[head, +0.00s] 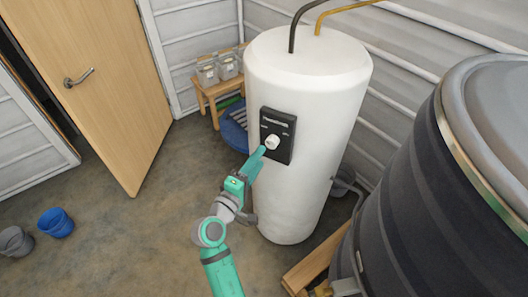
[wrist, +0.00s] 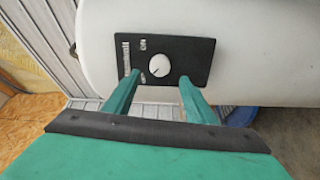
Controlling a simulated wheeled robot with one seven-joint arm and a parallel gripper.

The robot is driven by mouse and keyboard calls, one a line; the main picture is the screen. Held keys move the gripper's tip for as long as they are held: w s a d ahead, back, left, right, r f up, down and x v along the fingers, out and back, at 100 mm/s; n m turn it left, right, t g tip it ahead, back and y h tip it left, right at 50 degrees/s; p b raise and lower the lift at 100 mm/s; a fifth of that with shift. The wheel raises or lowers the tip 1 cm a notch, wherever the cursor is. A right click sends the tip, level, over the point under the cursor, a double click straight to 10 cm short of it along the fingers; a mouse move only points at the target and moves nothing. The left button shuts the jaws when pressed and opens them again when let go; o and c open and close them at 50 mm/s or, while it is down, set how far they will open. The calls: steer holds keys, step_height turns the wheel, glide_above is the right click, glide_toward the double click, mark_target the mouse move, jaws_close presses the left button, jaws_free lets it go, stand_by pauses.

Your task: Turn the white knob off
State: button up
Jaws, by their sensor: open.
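The white knob (head: 272,142) sits on a black control panel (head: 283,122) on the front of a tall white tank (head: 306,90). My gripper (head: 258,154) is just in front of the panel in the head view. In the wrist view its two green fingers (wrist: 158,75) are spread apart, with the knob showing between and beyond their tips. I cannot tell whether either finger touches the panel; the fingers hold nothing.
A large dark barrel (head: 430,190) stands at the right, close to the tank. A wooden bench (head: 209,91) with clear containers is behind, left of the tank. An open wooden door (head: 98,75) and a blue bucket (head: 56,223) are at the left. The floor between is clear.

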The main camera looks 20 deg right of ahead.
steer(key=shift+v, duration=1.95)
steer(key=s+a+f+t+y, duration=0.1)
steer(key=s+a+f+y, duration=0.35)
steer(key=s+f, duration=0.45)
steer(key=s+a+f+t+y, duration=0.1)
steer(key=s+a+f+y, duration=0.3)
steer(key=s+f+y, duration=0.35)
steer(key=s+a+r+m, duration=0.1)
steer(key=s+m, duration=0.3)
steer(key=s, duration=0.6)
steer(key=s+a+r+m, duration=0.1)
steer(key=s+r+m, duration=0.3)
steer(key=s, duration=0.6)
steer(key=shift+s+a+r+t+y, duration=0.2)
steer(key=shift+s+a+t+y, duration=0.1)
steer(key=shift+a+y, duration=0.1)
